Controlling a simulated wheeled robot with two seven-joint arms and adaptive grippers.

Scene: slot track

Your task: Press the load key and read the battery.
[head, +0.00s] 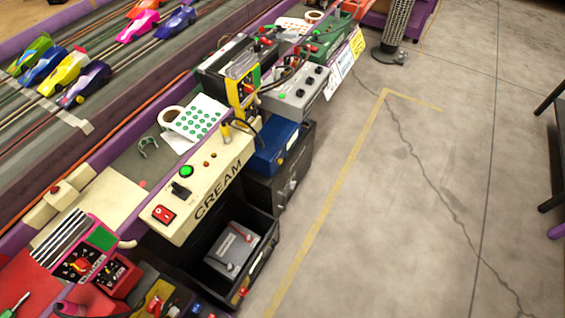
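A grey box with a white label and small terminals, which looks like a battery (232,248), sits in an open black bin (258,266) below the cream panel. A yellow meter (241,88) stands at the bench edge; its reading is too small to tell. A grey box with black knobs and a green button (297,96) is beside it, with cables on top. The cream panel (213,177) is marked CREAM and has a green button (186,171), a black switch (181,191) and a red rocker (164,214). I cannot tell which control is the load key. Neither gripper shows.
Slot cars (70,82) stand on the track at the upper left. A sheet of green dots (197,118) and a tape roll (172,115) lie above the panel. A red control box (82,262) is at lower left. The concrete floor (400,200) at right is largely clear.

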